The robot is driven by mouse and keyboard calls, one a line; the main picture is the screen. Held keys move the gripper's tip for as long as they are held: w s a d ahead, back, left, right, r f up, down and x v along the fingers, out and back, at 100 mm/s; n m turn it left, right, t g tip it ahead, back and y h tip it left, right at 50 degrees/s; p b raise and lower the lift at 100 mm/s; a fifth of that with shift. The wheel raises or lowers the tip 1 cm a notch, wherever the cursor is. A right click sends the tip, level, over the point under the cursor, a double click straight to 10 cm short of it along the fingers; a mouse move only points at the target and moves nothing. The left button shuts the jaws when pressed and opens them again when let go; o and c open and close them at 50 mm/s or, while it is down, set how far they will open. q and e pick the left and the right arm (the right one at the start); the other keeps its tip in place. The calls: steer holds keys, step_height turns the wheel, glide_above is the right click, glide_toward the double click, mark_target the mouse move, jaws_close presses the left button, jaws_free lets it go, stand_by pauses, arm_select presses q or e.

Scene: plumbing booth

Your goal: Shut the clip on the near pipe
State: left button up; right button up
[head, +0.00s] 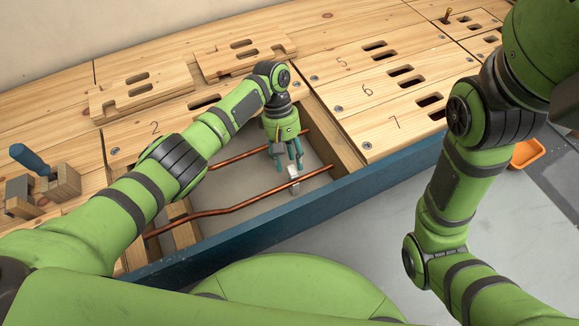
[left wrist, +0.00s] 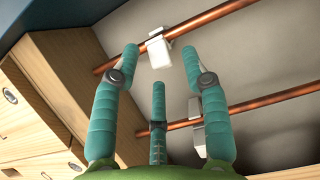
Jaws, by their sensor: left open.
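The near copper pipe (head: 230,208) runs across the open floor bay close to the blue front edge. A pale clip (head: 294,187) sits on it toward the right end. In the left wrist view this clip (left wrist: 160,52) shows as a white block at the upper pipe; I cannot tell clearly how its lid stands. My left gripper (head: 288,167) is open and empty, pointing down, just behind and above the clip. Its teal fingers spread on either side of the clip in the wrist view, apparently apart from it. My right gripper is out of view.
The far pipe (head: 233,157) runs behind, with another clip (left wrist: 197,132) on it. Wooden bay walls (head: 336,143) enclose the right side. Loose slotted boards (head: 142,92) lie at the back left. A blue-handled tool (head: 30,159) stands at left. An orange bin (head: 526,153) is at right.

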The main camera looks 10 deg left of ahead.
mark_target(291, 171)
arm_select(q)
steer(key=shift+b+x, duration=0.45)
steer(key=shift+x, duration=0.65)
steer(key=shift+c, duration=0.4)
jaws_close()
steer(key=shift+a, duration=0.1)
